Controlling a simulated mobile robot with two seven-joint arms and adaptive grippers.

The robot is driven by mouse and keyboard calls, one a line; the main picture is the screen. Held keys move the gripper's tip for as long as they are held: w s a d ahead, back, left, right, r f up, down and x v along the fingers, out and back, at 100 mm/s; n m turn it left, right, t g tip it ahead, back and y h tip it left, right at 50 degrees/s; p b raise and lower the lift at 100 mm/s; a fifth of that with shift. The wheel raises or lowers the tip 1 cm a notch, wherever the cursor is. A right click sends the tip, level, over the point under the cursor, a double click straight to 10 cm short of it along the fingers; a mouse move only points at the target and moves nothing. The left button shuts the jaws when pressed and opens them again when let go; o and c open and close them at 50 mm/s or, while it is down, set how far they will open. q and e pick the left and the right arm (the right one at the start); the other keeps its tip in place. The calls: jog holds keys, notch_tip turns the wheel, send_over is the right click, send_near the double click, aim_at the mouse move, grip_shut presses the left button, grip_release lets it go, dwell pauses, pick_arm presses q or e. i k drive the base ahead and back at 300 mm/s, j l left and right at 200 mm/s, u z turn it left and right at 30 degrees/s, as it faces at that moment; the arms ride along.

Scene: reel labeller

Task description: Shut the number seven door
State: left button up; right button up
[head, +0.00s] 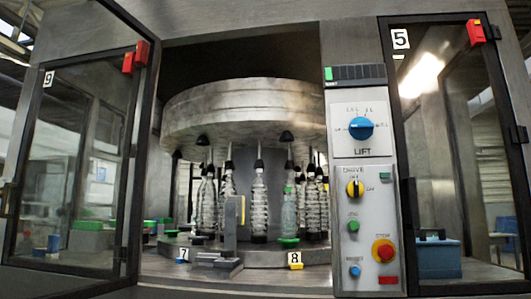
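The tag 7 (184,254) is at the lower left of the central opening, by the machine's base. I see no door panel bearing a 7. A glazed dark-framed door with the tag 9 (48,79) stands left of the opening, with a dark frame edge (149,120) beside it. I cannot tell whether that edge belongs to another, swung-out door. A glazed door with the tag 5 (401,39) stands at the right. The central opening is uncovered. Neither of my grippers is in view.
A round metal carousel (245,103) holds several clear bottles (259,206) in the opening. The tag 8 (295,260) is at its lower right. A control panel (370,225) with a blue lift knob (361,129) and red stop button (384,251) separates the opening from the right door.

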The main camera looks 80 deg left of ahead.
aim_at(131, 279)
jog(key=z, duration=0.9)
jog(key=k+z, duration=0.1)
jog(key=z, duration=0.8)
jog(key=k+z, duration=0.1)
jog(key=z, duration=1.3)
jog(key=k+l+z, duration=0.1)
jog(key=z, duration=0.35)
jog(key=l+z, duration=0.1)
jog(key=l, duration=0.8)
jog(key=l+u, duration=0.45)
jog(key=l, duration=0.65)
jog(key=l+z, duration=0.25)
jog(key=l, duration=0.3)
jog(key=i+l+z, duration=0.1)
jog(key=l+z, duration=0.15)
jog(key=l, duration=0.25)
jog(key=l+u, duration=0.15)
jog(key=u, duration=0.25)
jog(key=k+l+u, duration=0.1)
jog(key=u, duration=0.3)
jog(key=k+l+u, duration=0.1)
jog(key=u, duration=1.2)
jog(key=k+u, duration=0.1)
jog(key=u, duration=0.8)
jog(key=k+u, duration=0.1)
jog(key=u, duration=1.25)
jog(key=j+u, duration=0.1)
jog(key=u, duration=0.35)
jog(key=k, duration=0.05)
